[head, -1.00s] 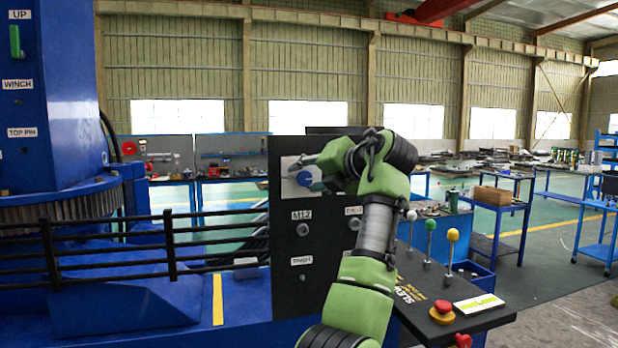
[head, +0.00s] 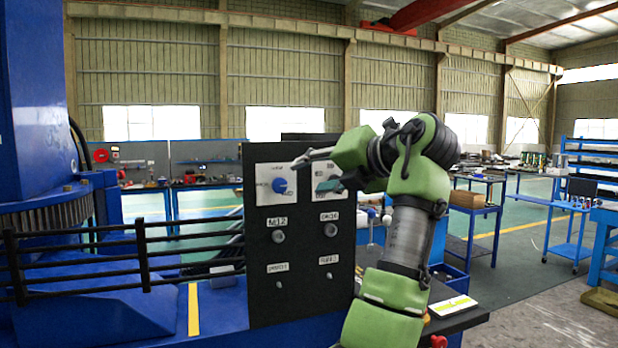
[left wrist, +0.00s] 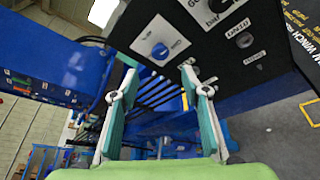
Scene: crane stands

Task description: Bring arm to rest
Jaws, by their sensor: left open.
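My left gripper (head: 313,170) is in front of the upper right of the black control panel (head: 303,255), its fingers pointing left. It is open with nothing between its fingers. In the left wrist view the two teal fingers (left wrist: 158,72) are spread apart, with dark rails and blue structure behind the gap. A blue dial (head: 279,186) on a white plate is left of the fingertips, and it also shows in the left wrist view (left wrist: 160,51). The gripper appears apart from the dial. My forearm hides part of the panel's right side. My right gripper is not in view.
Black railings (head: 100,262) and the blue crane base (head: 215,305) lie left of the panel. A red button (head: 438,341) and a yellow-and-white label (head: 453,305) are on the console at lower right. Blue trolleys (head: 468,222) stand behind on the green floor.

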